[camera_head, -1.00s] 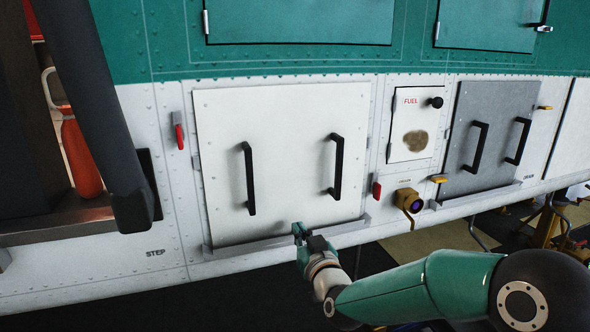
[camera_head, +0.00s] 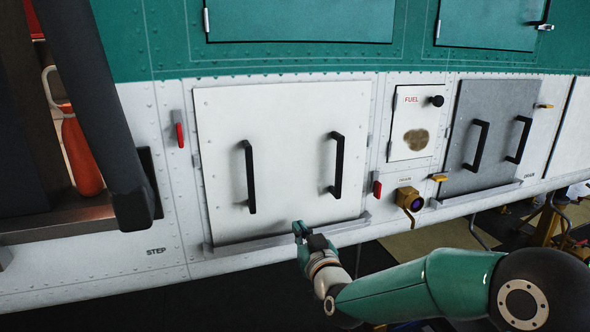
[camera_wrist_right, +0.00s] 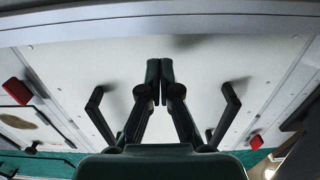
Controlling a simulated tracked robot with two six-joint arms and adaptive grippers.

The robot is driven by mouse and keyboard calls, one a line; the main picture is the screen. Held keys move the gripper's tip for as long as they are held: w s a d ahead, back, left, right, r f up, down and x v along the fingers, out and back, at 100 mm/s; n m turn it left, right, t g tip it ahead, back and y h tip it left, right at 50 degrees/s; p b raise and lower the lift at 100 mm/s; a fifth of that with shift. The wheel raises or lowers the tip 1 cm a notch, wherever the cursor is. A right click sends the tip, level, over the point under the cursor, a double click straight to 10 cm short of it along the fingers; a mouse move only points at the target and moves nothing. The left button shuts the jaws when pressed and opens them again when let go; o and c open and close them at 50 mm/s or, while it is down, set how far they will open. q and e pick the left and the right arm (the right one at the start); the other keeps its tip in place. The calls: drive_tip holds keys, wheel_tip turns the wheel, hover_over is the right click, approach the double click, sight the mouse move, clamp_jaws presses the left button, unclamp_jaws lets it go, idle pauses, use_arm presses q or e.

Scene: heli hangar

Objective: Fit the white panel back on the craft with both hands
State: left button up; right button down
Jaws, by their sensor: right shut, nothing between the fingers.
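The white panel (camera_head: 280,120) sits against the craft's side, with its lower edge at a grey ledge (camera_head: 235,245). It has two black upright handles, a left one (camera_head: 249,177) and a right one (camera_head: 337,165). My right gripper (camera_head: 299,232) is at the panel's lower edge, below and between the handles. In the right wrist view the panel (camera_wrist_right: 215,65) fills the background, and my right gripper (camera_wrist_right: 160,70) has its fingertips together with nothing between them. I cannot tell whether the fingertips touch the panel. My left gripper is not in view.
Red latches flank the panel, one left (camera_head: 180,135) and one right (camera_head: 377,189). A fuel cover (camera_head: 412,110), a brass drain fitting (camera_head: 408,198) and a grey panel (camera_head: 485,135) lie to the right. A red bottle (camera_head: 82,155) stands in the opening at left.

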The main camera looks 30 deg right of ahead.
drive_tip(key=shift+x, duration=1.9)
idle(0.4)
drive_tip(key=shift+s+b, duration=0.15)
drive_tip(key=shift+b, duration=0.2)
drive_tip(key=shift+b+v, duration=0.55)
drive_tip(key=shift+v, duration=0.4)
drive_tip(key=b, duration=0.2)
approach(292, 217)
drive_tip(key=shift+w, duration=0.4)
